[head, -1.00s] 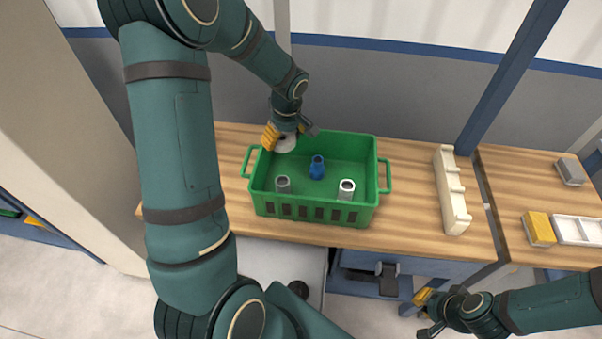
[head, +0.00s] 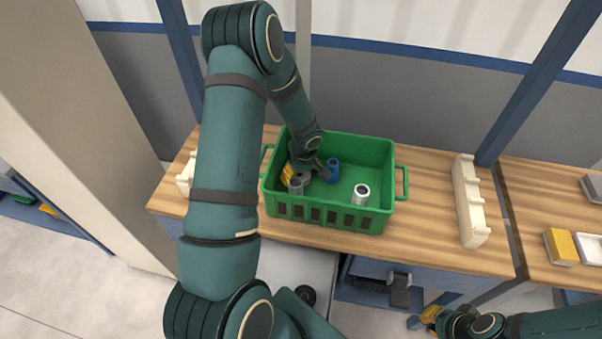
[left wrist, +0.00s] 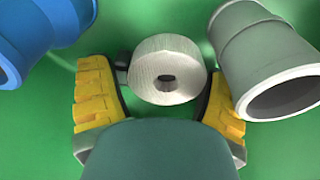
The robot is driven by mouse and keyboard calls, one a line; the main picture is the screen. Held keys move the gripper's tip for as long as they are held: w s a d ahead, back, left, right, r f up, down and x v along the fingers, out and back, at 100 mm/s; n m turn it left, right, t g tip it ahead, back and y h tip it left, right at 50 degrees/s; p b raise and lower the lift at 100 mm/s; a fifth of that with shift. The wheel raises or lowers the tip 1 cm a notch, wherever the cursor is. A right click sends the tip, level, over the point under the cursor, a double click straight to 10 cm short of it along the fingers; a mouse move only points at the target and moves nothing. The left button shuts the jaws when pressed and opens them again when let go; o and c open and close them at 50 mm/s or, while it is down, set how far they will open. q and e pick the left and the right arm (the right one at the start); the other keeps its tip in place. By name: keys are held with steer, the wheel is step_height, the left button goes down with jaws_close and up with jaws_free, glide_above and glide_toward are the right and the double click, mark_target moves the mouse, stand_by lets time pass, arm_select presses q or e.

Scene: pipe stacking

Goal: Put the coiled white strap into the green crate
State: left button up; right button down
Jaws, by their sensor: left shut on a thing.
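The coiled white strap (left wrist: 165,70) is a pale roll with a dark hole, seen in the left wrist view between the yellow finger pads of my left gripper (left wrist: 160,92). My left gripper is shut on it. The crate stands on the wooden bench. My right gripper (head: 434,320) is open and empty, low at the bottom right, away from the crate.
Another grey piece (head: 361,194) stands at the crate's right. A cream rack (head: 468,200) stands on the bench (head: 428,215) to the right, with clear wood between.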

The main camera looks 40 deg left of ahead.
mark_target(304, 177)
arm_select(q)
steer(key=shift+f, duration=0.1)
steer(key=o, duration=1)
steer(key=shift+r, duration=0.25)
step_height(304, 177, up, 12)
steer(key=d+p, duration=0.1)
steer(key=shift+s+d+f, duration=0.15)
steer(key=shift+s+d, duration=0.2)
steer(key=shift+d, duration=0.05)
